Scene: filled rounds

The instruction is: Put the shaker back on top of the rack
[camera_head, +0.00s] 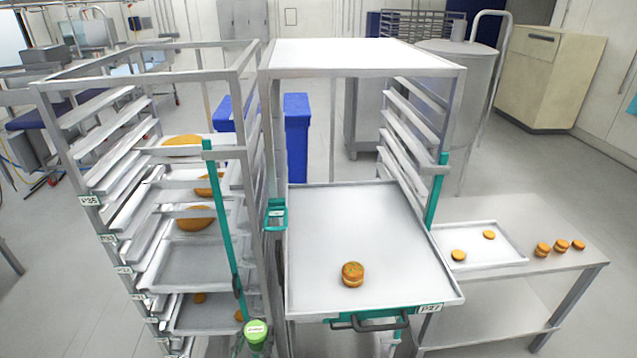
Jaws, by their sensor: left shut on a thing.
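The shaker (255,332), seen from above with a green lid and a pale label, is low in the view at the front of the left rack. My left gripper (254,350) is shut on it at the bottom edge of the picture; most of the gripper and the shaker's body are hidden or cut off. The right rack (360,56) has a flat, bare white top, well above and right of the shaker. My right gripper is not in view.
A tray (320,225) with a dark handle, pulled out of the right rack, carries one filled round (352,273). The left rack (250,60) has an open top frame and several trays. A side table (575,265) at right holds a small tray (510,258) and several rounds.

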